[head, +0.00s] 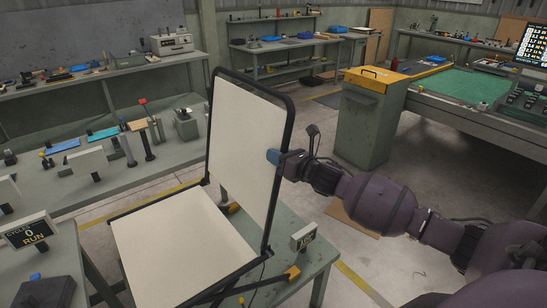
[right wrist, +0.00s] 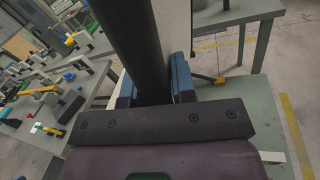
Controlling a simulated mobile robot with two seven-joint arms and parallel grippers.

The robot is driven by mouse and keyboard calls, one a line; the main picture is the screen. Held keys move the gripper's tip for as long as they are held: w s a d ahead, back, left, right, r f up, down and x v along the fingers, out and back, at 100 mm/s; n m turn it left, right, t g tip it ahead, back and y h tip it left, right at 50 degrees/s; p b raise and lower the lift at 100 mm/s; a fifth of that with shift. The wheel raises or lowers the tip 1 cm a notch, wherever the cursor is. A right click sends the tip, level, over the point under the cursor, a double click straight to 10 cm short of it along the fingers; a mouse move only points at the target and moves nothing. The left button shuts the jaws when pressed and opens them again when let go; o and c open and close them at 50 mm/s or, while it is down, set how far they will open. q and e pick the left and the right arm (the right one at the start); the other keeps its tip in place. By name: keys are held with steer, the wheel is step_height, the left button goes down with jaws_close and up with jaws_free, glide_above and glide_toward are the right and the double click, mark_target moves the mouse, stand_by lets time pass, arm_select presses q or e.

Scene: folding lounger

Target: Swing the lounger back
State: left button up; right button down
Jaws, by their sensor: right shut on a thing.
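The lounger has a cream seat panel (head: 178,242) lying roughly flat and a cream back panel (head: 240,150) standing steeply upright, both in black tube frames. My right gripper (head: 274,157) is at the right side of the back frame, about halfway up. In the right wrist view its blue fingers (right wrist: 155,85) are shut on the black side tube (right wrist: 135,40) of the back, which passes between them. My left gripper is not in view.
The lounger stands on a grey-green table (head: 325,245). A small labelled box (head: 303,237) and an orange-yellow piece (head: 292,272) are near its right side. A "CYCLES 0 RUN" display (head: 30,232) stands at the left. Tool benches (head: 100,80) line the back.

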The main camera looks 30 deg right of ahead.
arm_select(q)
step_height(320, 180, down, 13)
steer(key=b, duration=1.3)
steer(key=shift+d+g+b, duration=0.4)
arm_select(e)
steer(key=w+d+f+m+t, duration=0.1)
steer(key=d+f+m, duration=0.4)
steer(key=d, duration=0.6)
steer(key=d+f+m+t, duration=0.1)
steer(key=d+f+m, duration=0.3)
steer(key=d+f, duration=0.6)
steer(key=shift+w+d+m+h, duration=0.35)
steer(key=shift+d+m+h, duration=0.05)
steer(key=shift+d, duration=0.05)
steer(key=c, duration=1)
jaws_free()
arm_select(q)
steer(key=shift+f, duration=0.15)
arm_select(e)
steer(key=shift+o, duration=0.2)
steer(key=shift+f, duration=0.1)
